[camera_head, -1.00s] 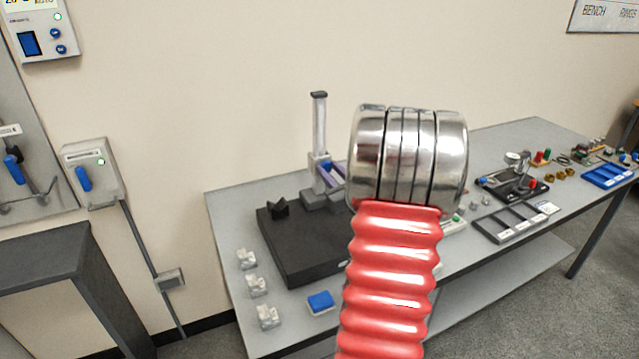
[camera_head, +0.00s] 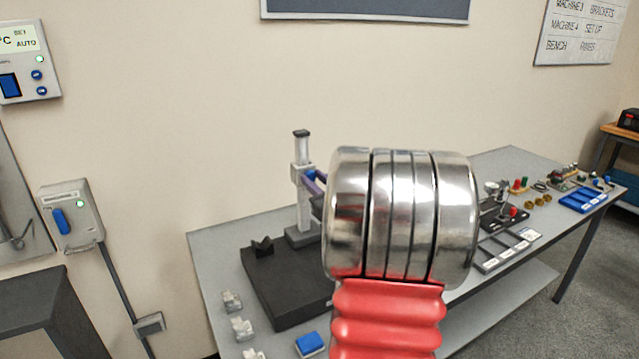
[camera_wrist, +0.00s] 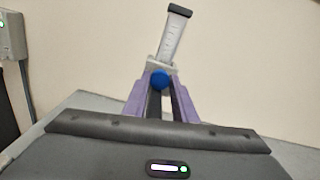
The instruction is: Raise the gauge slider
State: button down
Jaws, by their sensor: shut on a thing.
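The height gauge stands at the back of the black plate on the bench, with its pale upright column (camera_head: 302,150) rising from a grey foot. The grey gauge slider (camera_head: 298,174) sits in the upper part of the column, well above the foot. A blue knob (camera_wrist: 160,80) is on the slider's front. My gripper (camera_wrist: 160,84) has purple fingers, shut on the knob from both sides. In the head view, my arm hides most of the gripper and part of the plate. In the wrist view, the scale column (camera_wrist: 174,40) rises above the slider, leaning right in the picture.
The black plate (camera_head: 285,300) carries a dark V-shaped block (camera_head: 262,247). Several pale metal parts (camera_head: 241,328) and a blue block (camera_head: 310,343) lie at the bench's front left. The wall is behind.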

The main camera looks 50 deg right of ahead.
jog(key=shift+s+d, duration=0.1)
jog(key=c, duration=1.8)
grip_release()
jog(key=o, duration=0.3)
jog(key=shift+o, duration=0.2)
jog(key=v, duration=1.3)
jog(key=shift+s+a, duration=0.25)
jog(key=shift+s, duration=0.1)
jog(key=shift+f, duration=0.1)
